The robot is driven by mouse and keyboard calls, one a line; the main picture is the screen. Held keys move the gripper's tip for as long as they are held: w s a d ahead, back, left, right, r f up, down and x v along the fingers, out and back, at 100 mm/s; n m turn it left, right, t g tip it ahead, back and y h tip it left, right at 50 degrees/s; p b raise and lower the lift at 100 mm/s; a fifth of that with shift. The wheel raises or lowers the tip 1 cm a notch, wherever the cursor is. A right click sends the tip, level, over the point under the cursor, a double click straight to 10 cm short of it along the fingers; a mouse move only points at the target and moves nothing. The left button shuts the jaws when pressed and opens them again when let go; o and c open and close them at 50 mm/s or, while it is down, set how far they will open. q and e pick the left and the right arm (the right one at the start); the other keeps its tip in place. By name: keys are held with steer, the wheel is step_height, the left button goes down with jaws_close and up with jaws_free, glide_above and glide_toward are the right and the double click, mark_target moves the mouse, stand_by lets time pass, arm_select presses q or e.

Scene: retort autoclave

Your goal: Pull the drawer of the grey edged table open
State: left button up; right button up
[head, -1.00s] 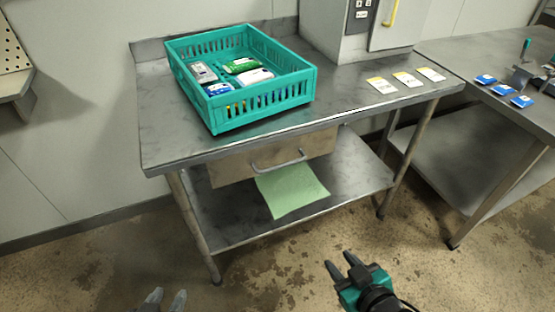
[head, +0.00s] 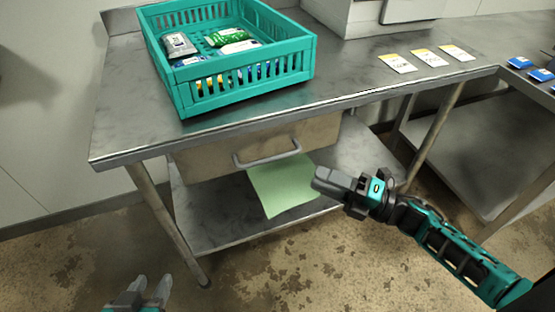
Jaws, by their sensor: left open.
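The grey edged table (head: 350,85) fills the middle of the head view. Its beige drawer front (head: 205,158) sits under the top and looks closed. A grey bar handle (head: 268,158) is fixed across the drawer front. My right gripper (head: 318,180) is to the right of the handle and apart from it, pointing left. Its fingers overlap in this view, so their gap is hidden. My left gripper (head: 152,284) is open and empty at the bottom left, well below the drawer.
A teal crate (head: 240,90) with several packs inside stands on the table. Several white and yellow cards (head: 427,58) lie to its right. A light green sheet (head: 285,188) lies on the lower shelf (head: 212,225). Another metal table (head: 470,135) stands at the right.

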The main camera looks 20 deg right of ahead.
steer(key=x, duration=1)
steer(key=shift+w+a, duration=0.3)
steer(key=shift+c, duration=0.5)
jaws_close()
